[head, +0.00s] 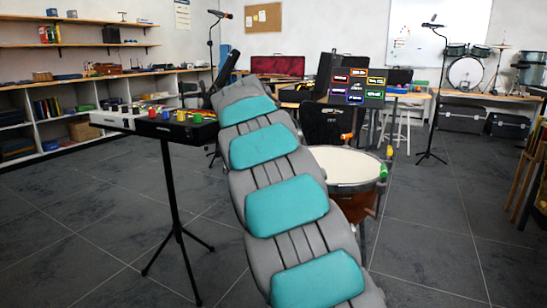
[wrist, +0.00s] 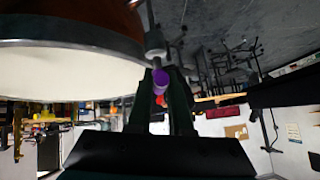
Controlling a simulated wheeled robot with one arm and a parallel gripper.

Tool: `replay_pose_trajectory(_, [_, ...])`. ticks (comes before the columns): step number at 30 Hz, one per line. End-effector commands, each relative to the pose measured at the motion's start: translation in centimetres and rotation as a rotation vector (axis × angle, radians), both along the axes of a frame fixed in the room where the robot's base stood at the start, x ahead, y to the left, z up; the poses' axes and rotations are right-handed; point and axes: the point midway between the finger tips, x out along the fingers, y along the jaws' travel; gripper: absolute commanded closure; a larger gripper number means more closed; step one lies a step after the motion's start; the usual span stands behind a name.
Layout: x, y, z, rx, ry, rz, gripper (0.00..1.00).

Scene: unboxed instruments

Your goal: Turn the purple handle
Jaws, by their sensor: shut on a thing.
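The purple handle (wrist: 161,79) is at the rim of a drum with a pale head (wrist: 60,75), which shows upside down in the wrist view. My gripper (wrist: 160,88) has its two dark fingers on either side of the purple handle and is shut on it. A small red or orange part (wrist: 160,100) shows between the fingers, beyond the handle. In the head view the drum (head: 346,166) stands just right of my arm, with its copper bowl partly hidden. The purple handle and my fingertips cannot be made out in the head view.
Orange (head: 346,137), yellow (head: 389,152) and green (head: 383,173) handles sit around the drum's rim. A black case on a tripod stand (head: 177,128) is left of my arm. A microphone stand (head: 431,110) is at the right. The floor (head: 430,220) at the right is clear.

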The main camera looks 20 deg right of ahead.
Motion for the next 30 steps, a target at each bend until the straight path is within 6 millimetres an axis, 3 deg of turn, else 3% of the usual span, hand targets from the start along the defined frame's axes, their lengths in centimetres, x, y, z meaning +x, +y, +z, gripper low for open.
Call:
replay_pose_trajectory(12, [-0.02,0.07,0.05,0.003,-0.001,0.216,1.00])
replay_pose_trajectory(29, [0.00,0.02,0.05,0.001,0.001,0.254,1.00])
replay_pose_trajectory(30, [-0.01,0.02,0.05,0.001,0.001,0.254,0.80])
